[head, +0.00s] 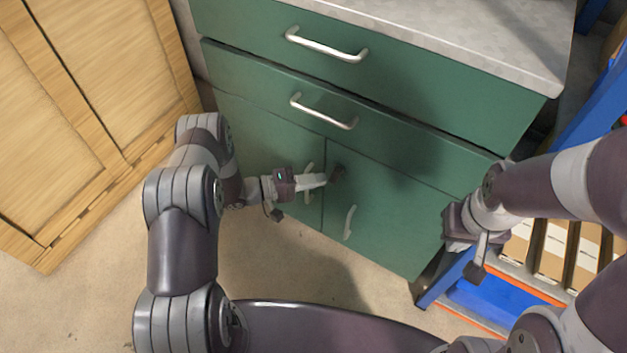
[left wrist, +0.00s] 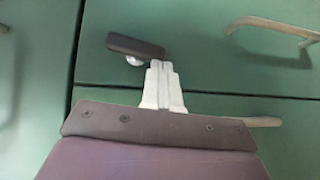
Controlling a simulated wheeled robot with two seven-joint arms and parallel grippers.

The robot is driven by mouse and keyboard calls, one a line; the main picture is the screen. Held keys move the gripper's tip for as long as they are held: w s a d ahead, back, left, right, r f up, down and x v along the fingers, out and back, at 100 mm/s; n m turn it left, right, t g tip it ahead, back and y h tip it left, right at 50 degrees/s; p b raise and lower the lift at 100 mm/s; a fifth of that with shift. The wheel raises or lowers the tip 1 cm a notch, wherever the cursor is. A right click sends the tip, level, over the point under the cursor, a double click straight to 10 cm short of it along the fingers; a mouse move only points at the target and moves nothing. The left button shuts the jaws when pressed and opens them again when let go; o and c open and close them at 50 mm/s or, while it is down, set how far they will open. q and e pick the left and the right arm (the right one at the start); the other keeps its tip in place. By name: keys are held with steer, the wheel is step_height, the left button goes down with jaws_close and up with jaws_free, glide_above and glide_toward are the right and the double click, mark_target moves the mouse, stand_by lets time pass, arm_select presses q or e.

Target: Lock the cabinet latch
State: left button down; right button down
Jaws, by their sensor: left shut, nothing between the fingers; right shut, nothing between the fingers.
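The green cabinet (head: 270,140) has two doors below its drawers. The latch (head: 338,174) is a dark bar on the right door, near the seam between the doors. In the left wrist view the latch (left wrist: 136,47) has a silver round pivot below it and lies roughly along the seam, not across it. My left gripper (head: 322,180) is shut and empty, its pale fingertips (left wrist: 160,68) close beside one end of the bar; I cannot tell whether they touch. My right gripper (head: 455,228) is shut and empty by the cabinet's right edge; its fingertips are hard to make out.
The right door's handle (head: 349,222) is below the latch; the left door's handle (head: 309,185) is partly behind my left gripper. Drawer handles (head: 325,111) project above. A wooden cabinet (head: 90,110) stands left, a blue rack with boxes (head: 553,250) right.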

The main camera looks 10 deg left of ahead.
arm_select(q)
steer(key=shift+d+f+b, duration=0.2)
steer(key=shift+f+b, duration=0.05)
steer(key=shift+b, duration=0.05)
stand_by(0.6)
steer(key=p+v, duration=0.2)
steer(key=v, duration=1)
steer(key=shift+s+a, duration=0.2)
steer(key=shift+a, duration=0.1)
steer(key=shift+r, duration=0.1)
